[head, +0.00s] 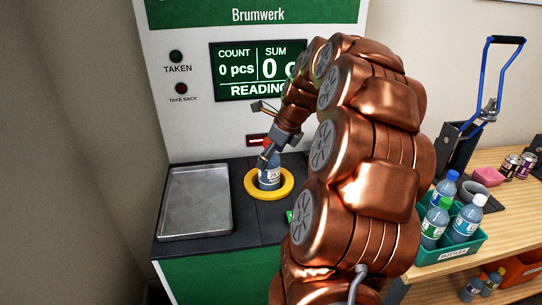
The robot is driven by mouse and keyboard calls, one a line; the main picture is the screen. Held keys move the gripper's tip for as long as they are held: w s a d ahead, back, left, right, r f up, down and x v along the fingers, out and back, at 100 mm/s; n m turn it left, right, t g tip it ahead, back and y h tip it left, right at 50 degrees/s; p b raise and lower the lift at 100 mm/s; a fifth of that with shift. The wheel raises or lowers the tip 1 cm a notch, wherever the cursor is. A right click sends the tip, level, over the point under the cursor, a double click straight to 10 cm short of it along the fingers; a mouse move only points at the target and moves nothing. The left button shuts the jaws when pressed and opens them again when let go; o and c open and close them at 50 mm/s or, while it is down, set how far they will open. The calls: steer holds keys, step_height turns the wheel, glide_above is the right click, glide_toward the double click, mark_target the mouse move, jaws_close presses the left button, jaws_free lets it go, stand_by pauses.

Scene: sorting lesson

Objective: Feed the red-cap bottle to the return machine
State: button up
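A clear bottle with a blue-white label (269,176) stands upright inside the yellow ring (250,187) on the return machine's dark counter. My gripper (266,152) is at the top of this bottle, coming down from the upper right. Its fingers cover most of the cap, with a bit of red showing there. I cannot tell whether they are closed on it or only around it. The return machine's screen (262,72) reads COUNT 0 pcs, SUM 0 and READING; its right edge is hidden by my arm.
A grey metal tray (196,200) lies empty left of the ring. Cans, a pink block and a blue-handled device (487,95) stand behind. My arm hides the middle.

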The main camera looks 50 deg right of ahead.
steer(key=shift+r, duration=0.1)
steer(key=v, duration=1.1)
steer(key=shift+s+r, duration=0.2)
steer(key=shift+r, duration=0.2)
steer(key=s+a+f+n+g, duration=0.15)
steer(key=a+f+n, duration=0.25)
steer(key=a+n, duration=0.6)
steer(key=s+a+f+n+g, duration=0.1)
steer(key=a+f+n+g, duration=0.15)
steer(key=a+n, duration=0.8)
steer(key=s+a+f+n+g, duration=0.1)
steer(key=s+a+f+n, duration=0.4)
steer(key=s, duration=0.3)
steer(key=s+a+f+n+g+h, duration=0.1)
steer(key=s+a+f+n, duration=0.4)
steer(key=s+a+n, duration=0.2)
steer(key=shift+s+a+f+n, duration=0.25)
steer(key=shift+s+a+n, duration=0.1)
steer(key=shift+s+a, duration=0.25)
